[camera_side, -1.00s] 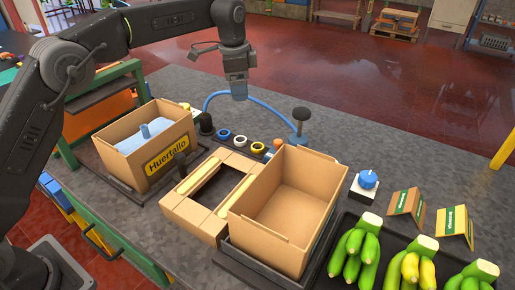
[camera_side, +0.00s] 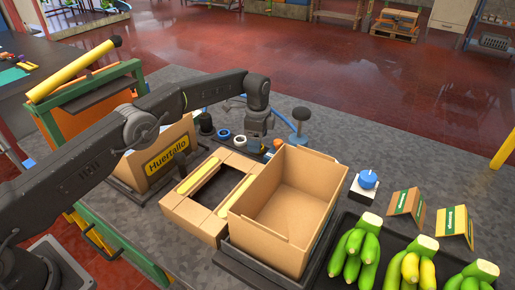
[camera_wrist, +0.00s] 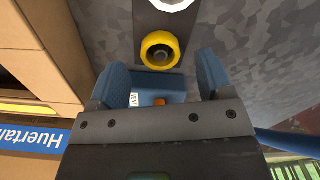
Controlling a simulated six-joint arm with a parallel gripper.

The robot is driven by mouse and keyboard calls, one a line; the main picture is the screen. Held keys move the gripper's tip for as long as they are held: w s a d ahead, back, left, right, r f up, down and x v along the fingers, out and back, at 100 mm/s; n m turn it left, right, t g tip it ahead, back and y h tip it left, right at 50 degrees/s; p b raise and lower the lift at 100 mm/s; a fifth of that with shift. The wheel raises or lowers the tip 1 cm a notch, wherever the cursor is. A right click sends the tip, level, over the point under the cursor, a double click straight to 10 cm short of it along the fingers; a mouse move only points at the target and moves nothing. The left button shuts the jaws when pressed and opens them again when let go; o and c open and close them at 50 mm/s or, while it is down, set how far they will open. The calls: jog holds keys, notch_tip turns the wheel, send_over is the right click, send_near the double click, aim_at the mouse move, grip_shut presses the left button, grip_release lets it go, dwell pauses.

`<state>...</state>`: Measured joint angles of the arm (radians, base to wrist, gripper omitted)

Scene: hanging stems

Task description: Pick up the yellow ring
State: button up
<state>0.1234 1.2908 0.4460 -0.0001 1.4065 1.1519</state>
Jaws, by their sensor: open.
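The yellow ring (camera_wrist: 148,49) lies around a dark peg on a dark strip in the wrist view, just beyond my open fingertips and roughly midway between them. My gripper (camera_wrist: 161,72) has its two blue fingers spread apart, with no ring between them. In the side view my gripper (camera_side: 255,141) points down over the row of rings and hides the yellow ring. I cannot tell its exact height above the ring.
A white ring (camera_side: 239,142) and a blue ring (camera_side: 223,134) sit to the left in the same row. An open cardboard box (camera_side: 285,212) stands close in front, to the right. A cardboard frame (camera_side: 186,214) lies front left. A dark-topped post (camera_side: 300,115) stands right.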

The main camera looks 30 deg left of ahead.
jog(key=shift+f, duration=1.2)
jog(key=c, duration=1.2)
